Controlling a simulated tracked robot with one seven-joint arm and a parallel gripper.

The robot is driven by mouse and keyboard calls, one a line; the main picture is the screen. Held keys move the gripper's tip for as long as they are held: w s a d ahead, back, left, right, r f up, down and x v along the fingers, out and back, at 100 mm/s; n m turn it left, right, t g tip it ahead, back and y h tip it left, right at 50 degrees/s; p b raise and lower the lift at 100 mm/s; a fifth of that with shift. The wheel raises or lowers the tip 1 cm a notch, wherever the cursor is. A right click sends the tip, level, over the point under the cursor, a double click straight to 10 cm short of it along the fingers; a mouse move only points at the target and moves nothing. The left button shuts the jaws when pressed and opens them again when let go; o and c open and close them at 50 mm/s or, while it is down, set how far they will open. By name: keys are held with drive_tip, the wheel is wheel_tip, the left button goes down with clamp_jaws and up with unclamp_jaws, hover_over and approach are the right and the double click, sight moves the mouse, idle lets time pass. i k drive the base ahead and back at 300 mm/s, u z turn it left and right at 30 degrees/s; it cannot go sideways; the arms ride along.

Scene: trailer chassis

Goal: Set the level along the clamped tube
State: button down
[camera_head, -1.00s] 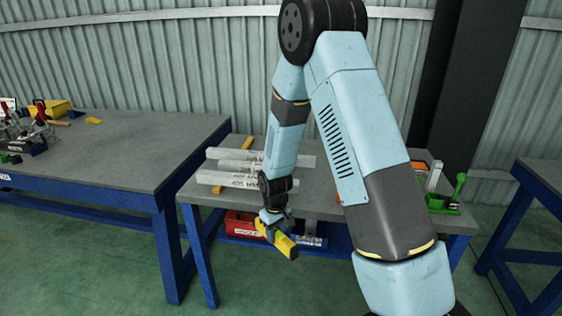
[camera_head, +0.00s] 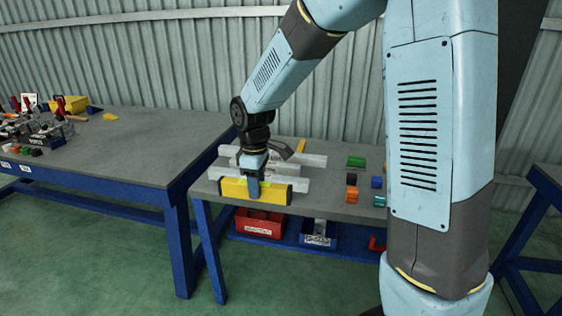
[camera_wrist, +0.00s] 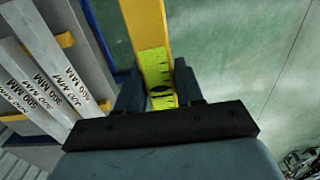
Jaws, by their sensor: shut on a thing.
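My gripper (camera_head: 254,186) is shut on the yellow level (camera_head: 277,196) with dark ends. In the head view the level is near horizontal at the front edge of the middle bench, in front of the tubes. In the wrist view the level (camera_wrist: 145,30) runs up from between the fingers (camera_wrist: 160,95), its yellow-green marked face and dark vial showing. Several pale tubes (camera_head: 308,160) lie on the bench; in the wrist view they (camera_wrist: 50,62) carry "300 MM" marks. A clamp fixture with red handles (camera_head: 60,104) stands on the left table; I cannot make out a clamped tube there.
The left table (camera_head: 130,150) is mostly clear to the right of the fixture. Small coloured blocks (camera_head: 356,161) lie on the middle bench. A red bin (camera_head: 258,224) and a blue bin (camera_head: 318,234) sit below it. A gap separates the tables.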

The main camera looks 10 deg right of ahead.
sight(33, 136)
drive_tip(key=u, duration=0.05)
drive_tip(key=i, duration=1.5)
drive_tip(key=z, duration=0.1)
